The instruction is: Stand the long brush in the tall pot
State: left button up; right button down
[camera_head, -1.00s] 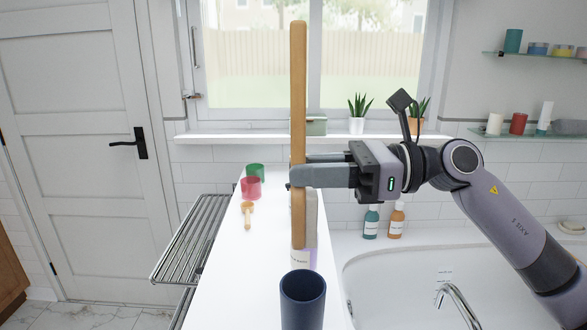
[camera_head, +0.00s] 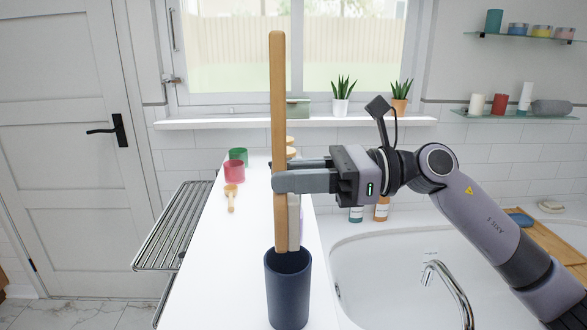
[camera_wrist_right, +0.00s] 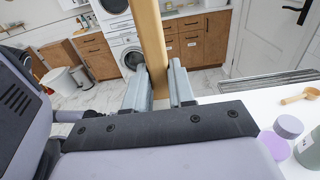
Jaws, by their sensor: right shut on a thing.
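The long brush (camera_head: 278,110) is a long wooden rod, nearly upright. The tall pot (camera_head: 288,295) is a dark blue cylinder standing on the white counter, below the gripper. The brush's lower end meets the far part of the pot's rim in the head view. I cannot tell whether it is inside the mouth or just above or behind it. My left gripper is in neither view.
Bottles stand partly hidden behind the long brush. A metal rack (camera_head: 175,225) is at left, a white basin with a tap (camera_head: 447,284) at right.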

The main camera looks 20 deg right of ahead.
aim_at(294, 235)
jog(key=shift+f+b, duration=2.6)
jog(key=shift+f, duration=0.3)
jog(key=shift+f+b, duration=0.6)
jog(key=shift+f, duration=0.1)
jog(key=shift+f+b, duration=1.1)
jog(key=shift+f, duration=0.05)
jog(key=c, duration=0.9)
grip_release()
jog(key=shift+o, duration=0.2)
